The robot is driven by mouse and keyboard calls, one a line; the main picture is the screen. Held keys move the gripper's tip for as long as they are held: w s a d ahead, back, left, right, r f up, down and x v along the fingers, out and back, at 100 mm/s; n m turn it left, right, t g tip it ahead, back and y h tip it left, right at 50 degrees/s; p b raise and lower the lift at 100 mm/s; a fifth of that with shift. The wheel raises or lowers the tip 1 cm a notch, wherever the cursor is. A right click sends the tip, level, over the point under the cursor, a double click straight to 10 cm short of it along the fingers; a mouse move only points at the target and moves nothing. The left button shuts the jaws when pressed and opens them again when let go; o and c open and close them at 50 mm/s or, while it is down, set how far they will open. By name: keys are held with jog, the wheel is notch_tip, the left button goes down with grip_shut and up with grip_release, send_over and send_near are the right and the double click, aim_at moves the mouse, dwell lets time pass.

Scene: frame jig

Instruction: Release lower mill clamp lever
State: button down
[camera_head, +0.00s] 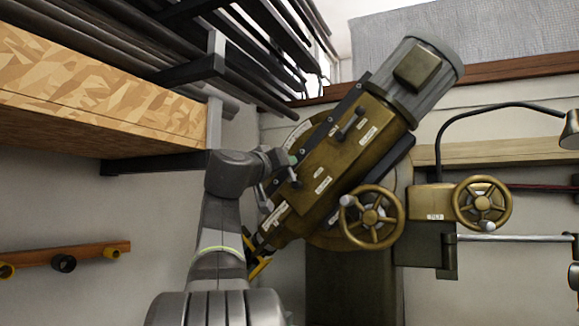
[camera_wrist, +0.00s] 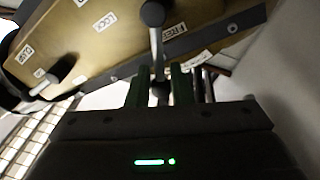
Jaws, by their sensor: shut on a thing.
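The mill head (camera_head: 325,165) is a tilted brass-coloured body with white labels. A clamp lever (camera_head: 292,178) on its lower left side sits right by my gripper (camera_head: 290,160). In the wrist view, the lever's metal rod (camera_wrist: 158,52) with a dark ball knob (camera_wrist: 152,13) runs down between the dark green fingers of my gripper (camera_wrist: 159,88). My gripper is shut on the lever; the exact contact is partly hidden by the fingers. Another clamp lever (camera_head: 350,124) with a dark handle stands higher on the head, apart from my gripper.
A grey motor (camera_head: 415,78) tops the head. Handwheels (camera_head: 372,217) (camera_head: 482,203) and a lamp (camera_head: 570,130) are to the right. A wooden shelf (camera_head: 90,100) and a rack of dark bars (camera_head: 215,55) are close at the left and above my arm. The lower left wall has a peg rail (camera_head: 65,262).

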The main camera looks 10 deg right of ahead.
jog(key=shift+w+a+f+n+t+y, duration=0.15)
jog(key=shift+a+n+t+y, duration=0.1)
jog(key=shift+n, duration=0.55)
jog(key=shift+w+a+f+n+t+y, duration=0.15)
jog(key=shift+a+n, duration=0.1)
jog(key=shift+n, duration=0.55)
jog(key=c, duration=1.5)
grip_release()
jog(key=shift+a, duration=0.15)
jog(key=shift+f+b, duration=0.1)
jog(key=shift+b, duration=0.2)
jog(key=b+v, duration=0.4)
jog(key=v, duration=0.9)
jog(key=shift+s+a, duration=0.2)
jog(key=shift+s, duration=0.05)
